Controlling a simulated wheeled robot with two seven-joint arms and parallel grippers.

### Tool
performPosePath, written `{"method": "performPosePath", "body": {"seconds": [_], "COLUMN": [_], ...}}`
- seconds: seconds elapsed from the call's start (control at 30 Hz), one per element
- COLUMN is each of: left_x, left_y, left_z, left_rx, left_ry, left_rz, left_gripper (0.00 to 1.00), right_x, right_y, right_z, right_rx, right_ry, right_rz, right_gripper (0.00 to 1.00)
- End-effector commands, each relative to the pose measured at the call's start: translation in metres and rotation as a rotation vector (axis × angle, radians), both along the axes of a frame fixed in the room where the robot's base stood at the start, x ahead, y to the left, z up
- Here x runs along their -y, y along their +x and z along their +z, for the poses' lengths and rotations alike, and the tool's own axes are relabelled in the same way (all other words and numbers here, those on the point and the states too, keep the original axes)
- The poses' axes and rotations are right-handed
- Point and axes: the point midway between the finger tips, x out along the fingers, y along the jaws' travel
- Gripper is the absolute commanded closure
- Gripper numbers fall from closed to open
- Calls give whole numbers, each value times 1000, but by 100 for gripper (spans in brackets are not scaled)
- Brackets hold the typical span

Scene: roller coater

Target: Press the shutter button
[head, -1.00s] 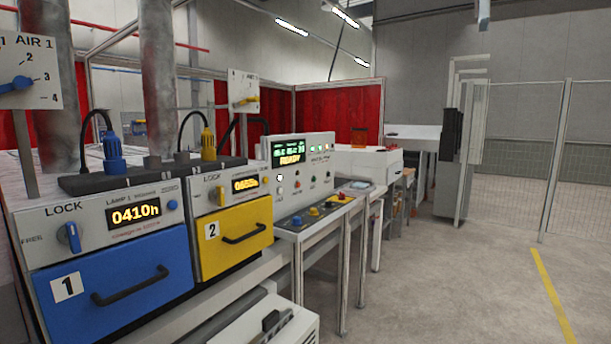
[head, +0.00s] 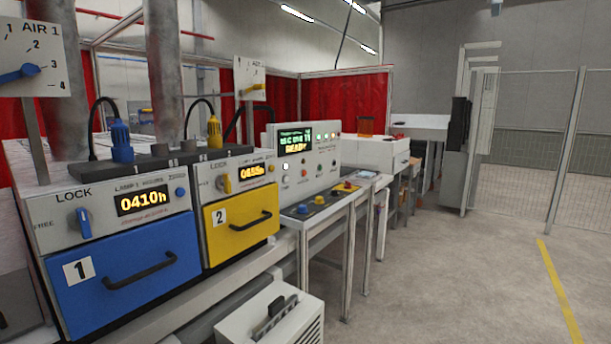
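A control panel (head: 305,158) with a lit display reading READY stands right of the yellow drawer unit. It has small round buttons and lamps; their labels are too small to read. In front of it a sloped button console (head: 322,207) carries a blue button (head: 302,209), a yellow button (head: 319,200) and a red button (head: 347,186). I cannot tell which one is the shutter button. Neither of my grippers is in view.
The blue drawer (head: 125,275), marked 1, and the yellow drawer (head: 240,230), marked 2, line the left side. A white box with a black handle (head: 270,315) stands low in front. Open floor (head: 450,280) lies to the right, with a yellow line (head: 560,290).

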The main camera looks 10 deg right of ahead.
Motion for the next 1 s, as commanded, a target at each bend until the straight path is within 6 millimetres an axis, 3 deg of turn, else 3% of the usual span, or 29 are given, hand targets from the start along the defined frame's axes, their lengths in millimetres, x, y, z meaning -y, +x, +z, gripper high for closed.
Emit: {"method": "performPosePath", "body": {"seconds": [0.03,0.1,0.13,1.0], "left_x": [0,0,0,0], "left_y": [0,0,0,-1], "left_z": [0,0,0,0], "left_rx": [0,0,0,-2], "left_ry": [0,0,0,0], "left_rz": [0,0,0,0], "left_gripper": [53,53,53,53], "right_x": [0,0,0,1], "right_y": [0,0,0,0], "right_z": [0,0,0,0], "right_rx": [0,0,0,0], "right_ry": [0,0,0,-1], "right_rz": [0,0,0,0], "right_gripper": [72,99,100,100]}}
